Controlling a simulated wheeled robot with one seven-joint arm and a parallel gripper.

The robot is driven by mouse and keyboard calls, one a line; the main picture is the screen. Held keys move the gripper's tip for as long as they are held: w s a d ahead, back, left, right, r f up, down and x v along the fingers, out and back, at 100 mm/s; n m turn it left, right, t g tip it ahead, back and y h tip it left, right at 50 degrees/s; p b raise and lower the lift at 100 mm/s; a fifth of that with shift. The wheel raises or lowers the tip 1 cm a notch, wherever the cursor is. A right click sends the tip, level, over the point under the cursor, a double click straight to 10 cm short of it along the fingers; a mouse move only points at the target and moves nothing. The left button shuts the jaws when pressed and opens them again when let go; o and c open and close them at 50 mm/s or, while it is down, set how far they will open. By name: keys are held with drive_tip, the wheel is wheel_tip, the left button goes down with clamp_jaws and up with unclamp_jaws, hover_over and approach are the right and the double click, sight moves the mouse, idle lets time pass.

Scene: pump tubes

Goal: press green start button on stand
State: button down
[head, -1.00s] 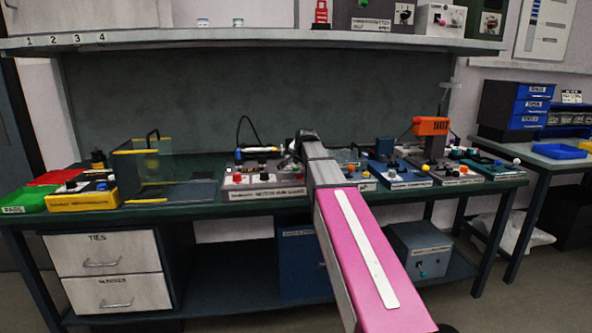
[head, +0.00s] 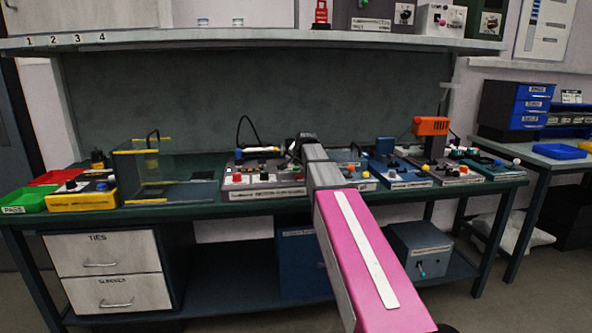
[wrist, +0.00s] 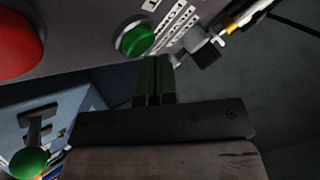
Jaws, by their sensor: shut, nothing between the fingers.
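The stand is a grey control box (head: 262,192) on the green bench, with a label along its front and red and light knobs on top. My gripper (wrist: 154,62) is shut and empty. Its dark fingertips appear just below the green button in the picture; I cannot tell whether they touch it. In the head view my arm reaches over the right part of the stand, and the green button cannot be made out.
A large red button (wrist: 14,44) lies left of the green one. A green-knobbed lever (wrist: 29,160) rises from a blue box at lower left. A clear yellow-edged enclosure (head: 150,170) stands left of the stand; a blue unit (head: 403,177) and an orange-headed device (head: 431,126) stand right.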

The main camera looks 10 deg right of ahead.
sight(297, 168)
drive_tip(key=shift+f, duration=0.6)
idle(0.8)
drive_tip(key=shift+r, duration=1)
drive_tip(key=shift+r, duration=0.15)
drive_tip(key=shift+r, duration=2.4)
